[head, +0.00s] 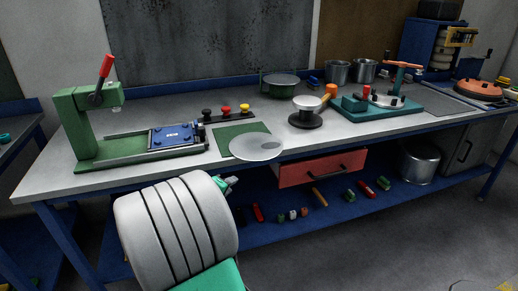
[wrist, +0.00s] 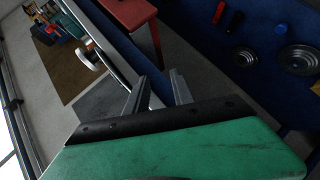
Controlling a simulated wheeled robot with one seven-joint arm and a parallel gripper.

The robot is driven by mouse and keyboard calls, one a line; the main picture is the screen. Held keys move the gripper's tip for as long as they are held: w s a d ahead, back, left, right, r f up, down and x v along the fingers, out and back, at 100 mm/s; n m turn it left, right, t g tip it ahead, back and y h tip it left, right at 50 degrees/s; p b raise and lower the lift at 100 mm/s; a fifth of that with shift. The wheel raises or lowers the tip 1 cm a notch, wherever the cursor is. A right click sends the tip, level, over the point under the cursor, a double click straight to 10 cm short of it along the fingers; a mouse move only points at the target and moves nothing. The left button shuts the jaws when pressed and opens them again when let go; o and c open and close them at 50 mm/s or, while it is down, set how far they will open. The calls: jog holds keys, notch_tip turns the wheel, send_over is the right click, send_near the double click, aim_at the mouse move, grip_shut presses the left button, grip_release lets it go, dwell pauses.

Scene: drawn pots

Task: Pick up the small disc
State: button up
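In the wrist view, two round, ringed metal discs lie on the blue surface at the right: a smaller disc (wrist: 243,56) and a larger disc (wrist: 300,60). I cannot find either in the head view, where my arm covers part of the lower shelf. A pale grey flat disc (head: 257,147) is at the bench's front edge, partly over a green mat (head: 232,131). My gripper (wrist: 160,76) is open, with nothing between its fingers, and is apart from the discs. In the head view it is mostly hidden behind my arm, below the bench front.
The bench (head: 60,178) holds a green press (head: 80,120), a black stand with a white bowl (head: 306,115) and a teal fixture (head: 380,107). A red drawer (head: 310,170) hangs underneath. Several small items and a metal pot (head: 418,165) sit on the blue lower shelf (head: 290,232).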

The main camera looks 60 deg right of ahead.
aim_at(272, 155)
jog(key=s+d+r+n+h, duration=0.1)
jog(key=s+d, duration=0.1)
jog(key=d, duration=0.3)
jog(key=s+d+r+g+h, duration=0.1)
jog(key=s+d+r+h, duration=0.1)
jog(key=d, duration=0.3)
jog(key=s+d+r+n+g+h, duration=0.1)
jog(key=s+d, duration=0.2)
jog(key=d, duration=0.3)
jog(key=shift+s+d+r+n+h, duration=0.1)
jog(key=shift+s+r+n+h, duration=0.05)
jog(key=shift+s+n+h, duration=0.15)
jog(key=shift+c, duration=0.2)
grip_shut()
